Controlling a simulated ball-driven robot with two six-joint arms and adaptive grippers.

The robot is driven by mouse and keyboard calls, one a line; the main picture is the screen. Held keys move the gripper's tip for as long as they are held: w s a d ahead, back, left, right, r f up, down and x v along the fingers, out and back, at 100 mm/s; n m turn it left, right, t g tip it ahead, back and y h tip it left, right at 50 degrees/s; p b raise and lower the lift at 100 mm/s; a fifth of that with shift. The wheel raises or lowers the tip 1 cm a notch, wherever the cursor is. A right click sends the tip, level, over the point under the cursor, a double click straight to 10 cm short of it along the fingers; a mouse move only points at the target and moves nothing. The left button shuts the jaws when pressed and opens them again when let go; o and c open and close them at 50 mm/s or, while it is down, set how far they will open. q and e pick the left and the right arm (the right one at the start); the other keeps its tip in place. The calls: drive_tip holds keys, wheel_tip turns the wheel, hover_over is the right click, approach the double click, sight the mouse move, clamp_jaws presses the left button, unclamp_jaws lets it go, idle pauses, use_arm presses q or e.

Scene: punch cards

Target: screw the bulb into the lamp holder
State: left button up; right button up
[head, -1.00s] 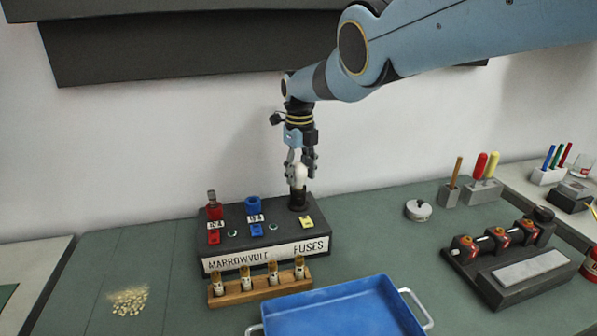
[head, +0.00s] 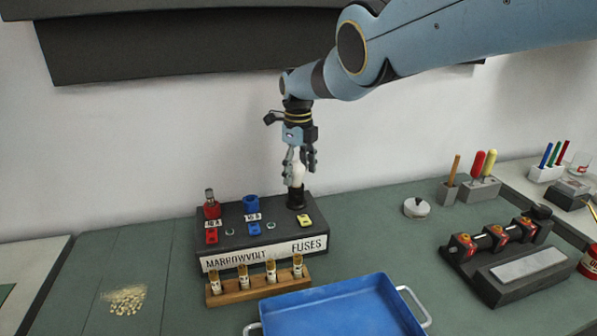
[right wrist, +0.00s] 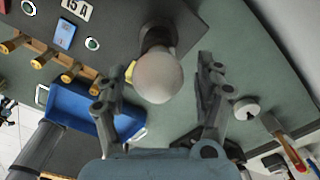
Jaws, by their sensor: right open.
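The white bulb (head: 298,173) stands upright in the black lamp holder (head: 296,196) at the back right of the dark fuse panel. The bulb (right wrist: 158,78) is large in the right wrist view, with the lamp holder (right wrist: 155,38) partly hidden behind it. My right gripper (head: 300,168) is above the holder and around the top of the bulb. In the right wrist view its two fingers (right wrist: 160,88) are spread apart, with gaps between them and the bulb. The bulb's base is hidden inside the holder. My left gripper is not in view.
The fuse panel (head: 235,240) carries a red and a blue fuse holder. A wooden rack (head: 255,288) of several fuses and a blue tray (head: 335,312) stand in front. A white round lid (head: 416,208) lies to the right.

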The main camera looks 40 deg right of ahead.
drive_tip(key=n, duration=0.6)
drive_tip(key=shift+w+d+n+b, duration=0.1)
drive_tip(key=shift+w+n+b, duration=0.05)
drive_tip(key=shift+n+b, duration=0.2)
drive_tip(key=n+b, duration=0.1)
drive_tip(key=n, duration=0.6)
drive_tip(key=shift+w, duration=0.15)
drive_tip(key=c, duration=1.1)
drive_tip(key=m, duration=0.4)
drive_tip(key=shift+r+p, duration=0.1)
drive_tip(key=shift+p, duration=0.2)
drive_tip(key=m, duration=0.4)
drive_tip(key=shift+p, duration=0.35)
drive_tip(key=shift+c, duration=0.2)
drive_tip(key=m, duration=0.3)
drive_tip(key=shift+a+m, duration=0.3)
drive_tip(key=shift+m, duration=0.05)
drive_tip(key=m, duration=0.4)
drive_tip(key=shift+s+d+f, duration=0.1)
drive_tip(key=shift+s+f, duration=0.1)
